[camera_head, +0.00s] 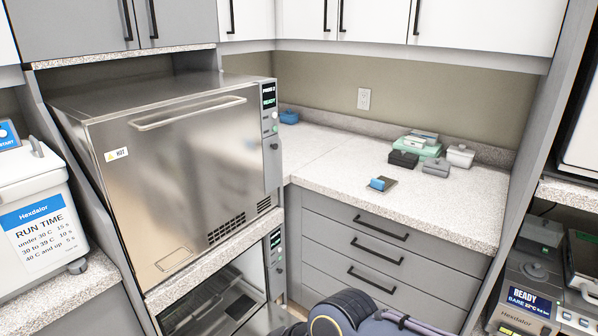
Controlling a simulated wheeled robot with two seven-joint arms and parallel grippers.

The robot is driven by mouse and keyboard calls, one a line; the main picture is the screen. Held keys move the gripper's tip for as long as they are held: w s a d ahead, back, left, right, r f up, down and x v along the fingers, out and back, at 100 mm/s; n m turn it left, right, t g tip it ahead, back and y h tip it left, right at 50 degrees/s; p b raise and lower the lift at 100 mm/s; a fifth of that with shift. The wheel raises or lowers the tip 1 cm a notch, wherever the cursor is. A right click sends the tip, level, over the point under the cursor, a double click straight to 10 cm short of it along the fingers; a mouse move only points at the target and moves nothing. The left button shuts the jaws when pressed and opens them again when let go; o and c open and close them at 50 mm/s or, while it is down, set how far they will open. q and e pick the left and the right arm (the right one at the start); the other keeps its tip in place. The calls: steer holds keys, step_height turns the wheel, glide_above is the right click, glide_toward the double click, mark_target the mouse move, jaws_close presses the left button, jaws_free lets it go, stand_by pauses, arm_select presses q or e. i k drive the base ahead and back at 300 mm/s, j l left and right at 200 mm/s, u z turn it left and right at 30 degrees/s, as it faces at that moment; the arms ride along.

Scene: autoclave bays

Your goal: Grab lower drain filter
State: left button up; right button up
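I cannot make out a drain filter for certain. The lower autoclave (277,262) sits under the counter slab at the bottom centre. Its front looks open, showing a dim chamber (205,300) with metal surfaces inside. The inside is partly cut off by the frame's bottom edge, and any filter there is too dark to tell. Neither of my grippers is in view.
The upper autoclave (180,165) is shut, with a "HOT" label. The right counter holds a small blue-and-brown item (383,184), stacked boxes (416,150) and a blue object (289,117). Closed drawers (385,245) lie below. A Hexdalor unit (40,220) stands left.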

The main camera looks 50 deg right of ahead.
mark_target(381, 185)
steer(key=z, duration=2.2)
steer(key=u, duration=0.6)
steer(key=i+l+u, duration=0.2)
steer(key=u, duration=0.15)
steer(key=i+l+u, duration=0.15)
steer(key=u, duration=0.2)
steer(key=i+l+u, duration=0.1)
steer(key=l+u, duration=0.25)
steer(key=i+l, duration=0.1)
steer(key=l, duration=0.35)
steer(key=i+l+u, duration=0.1)
steer(key=l, duration=0.3)
steer(key=i+l, duration=0.1)
steer(key=l, duration=0.35)
steer(key=u, duration=0.05)
